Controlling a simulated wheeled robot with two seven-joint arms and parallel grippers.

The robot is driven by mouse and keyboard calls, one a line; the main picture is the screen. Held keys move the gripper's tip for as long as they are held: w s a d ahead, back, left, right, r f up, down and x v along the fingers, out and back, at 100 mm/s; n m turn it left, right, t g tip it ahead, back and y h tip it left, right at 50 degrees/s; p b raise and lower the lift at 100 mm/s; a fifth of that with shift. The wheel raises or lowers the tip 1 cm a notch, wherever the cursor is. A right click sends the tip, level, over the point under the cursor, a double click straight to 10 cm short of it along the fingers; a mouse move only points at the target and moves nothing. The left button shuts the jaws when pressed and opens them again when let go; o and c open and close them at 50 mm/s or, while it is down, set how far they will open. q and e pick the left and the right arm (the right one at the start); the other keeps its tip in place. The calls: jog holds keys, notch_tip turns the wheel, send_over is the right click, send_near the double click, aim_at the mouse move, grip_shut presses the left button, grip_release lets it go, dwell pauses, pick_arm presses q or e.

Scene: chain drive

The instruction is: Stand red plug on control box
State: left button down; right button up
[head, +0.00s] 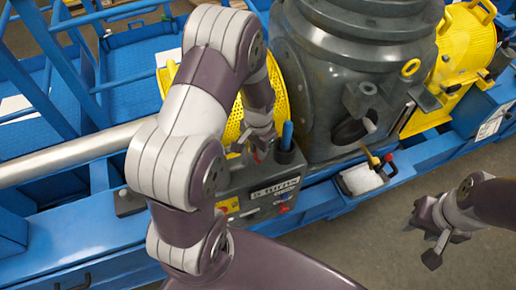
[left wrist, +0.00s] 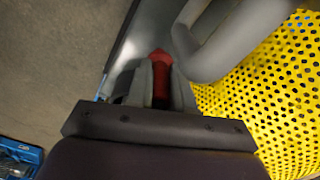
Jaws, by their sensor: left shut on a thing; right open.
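My left gripper (head: 257,150) is shut on the red plug, just above the top of the grey control box. The red plug (left wrist: 160,80) shows between the two grey fingers in the left wrist view; in the head view only a small bit of red (head: 257,156) shows by the fingertips. The control box (head: 238,186) has a labelled front with a yellow switch plate and red and blue knobs. I cannot tell whether the plug touches the box. My right gripper (head: 436,238) is open and empty, over the floor at the right.
A blue-handled tool (head: 287,136) stands in a black holder on the box, close right of my left gripper. A yellow perforated guard (left wrist: 270,80) is beside the gripper. A large grey housing (head: 335,120) stands right of the box. A white tray (head: 361,179) sits on the blue frame.

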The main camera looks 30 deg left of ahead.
pick_arm(q)
jog(key=shift+s+f, duration=0.1)
jog(key=shift+f, duration=0.5)
jog(key=shift+f, duration=0.15)
jog(key=c, duration=1)
grip_release()
notch_tip(320, 180, up, 12)
jog(key=shift+b, duration=0.65)
jog(key=s+d+r+n+t, duration=0.1)
jog(key=s+d+n, duration=0.2)
jog(key=s+d, duration=0.2)
jog(key=s, duration=0.3)
jog(key=shift+s, duration=0.3)
